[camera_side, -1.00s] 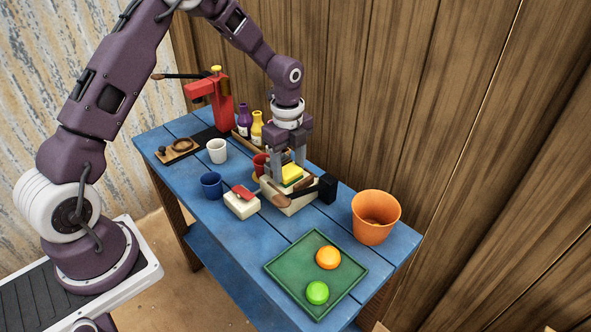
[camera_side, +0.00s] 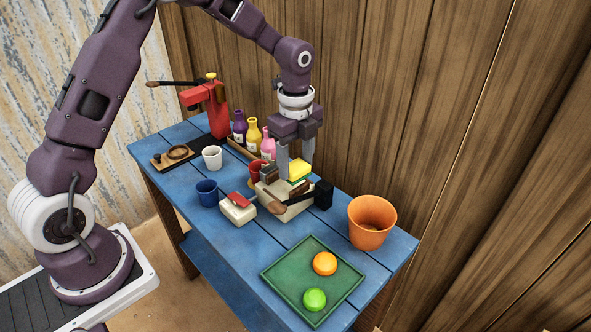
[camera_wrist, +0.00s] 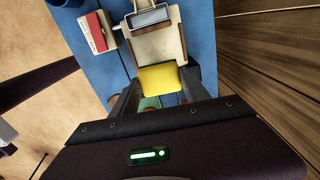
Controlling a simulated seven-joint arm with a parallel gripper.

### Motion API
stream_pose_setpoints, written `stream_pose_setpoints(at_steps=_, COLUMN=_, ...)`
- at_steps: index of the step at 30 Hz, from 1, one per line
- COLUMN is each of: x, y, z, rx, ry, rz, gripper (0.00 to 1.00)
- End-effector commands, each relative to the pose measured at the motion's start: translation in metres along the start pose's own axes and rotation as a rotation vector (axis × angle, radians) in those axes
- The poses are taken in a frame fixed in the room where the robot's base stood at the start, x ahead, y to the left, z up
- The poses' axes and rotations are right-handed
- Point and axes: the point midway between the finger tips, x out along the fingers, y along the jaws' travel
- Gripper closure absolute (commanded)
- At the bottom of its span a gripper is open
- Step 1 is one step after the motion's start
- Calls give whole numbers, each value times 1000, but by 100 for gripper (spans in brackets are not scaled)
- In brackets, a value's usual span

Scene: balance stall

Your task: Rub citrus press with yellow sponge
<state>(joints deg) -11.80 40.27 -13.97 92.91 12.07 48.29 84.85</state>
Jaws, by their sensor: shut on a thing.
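The yellow sponge (camera_side: 299,169) has a green underside. My gripper (camera_side: 297,163) is shut on it and holds it just above a cream caddy (camera_side: 268,197). In the wrist view the sponge (camera_wrist: 160,78) shows between my fingers, with the caddy (camera_wrist: 157,45) beyond it. What looks like the citrus press (camera_side: 208,97) is a red upright stand with a yellow knob and a dark lever, at the far left end of the blue table. It is well apart from my gripper and outside the wrist view.
Purple, yellow and pink bottles (camera_side: 253,134) stand at the back. A white cup (camera_side: 212,158), a blue cup (camera_side: 207,192) and a small cream box (camera_side: 238,211) stand left of the caddy. An orange pot (camera_side: 371,224) and a green tray (camera_side: 288,279) with two fruits are at right.

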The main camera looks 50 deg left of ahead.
Motion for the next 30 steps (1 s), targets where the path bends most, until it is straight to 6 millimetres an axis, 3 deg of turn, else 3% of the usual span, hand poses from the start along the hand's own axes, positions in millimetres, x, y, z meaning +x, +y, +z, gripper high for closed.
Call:
stream_pose_setpoints(at_steps=9, x=-23, y=0, z=0, rx=-1, ry=0, rz=0, gripper=79)
stream_pose_setpoints(at_steps=30, x=-24, y=-7, z=1, rx=-2, ry=1, rz=0, gripper=79)
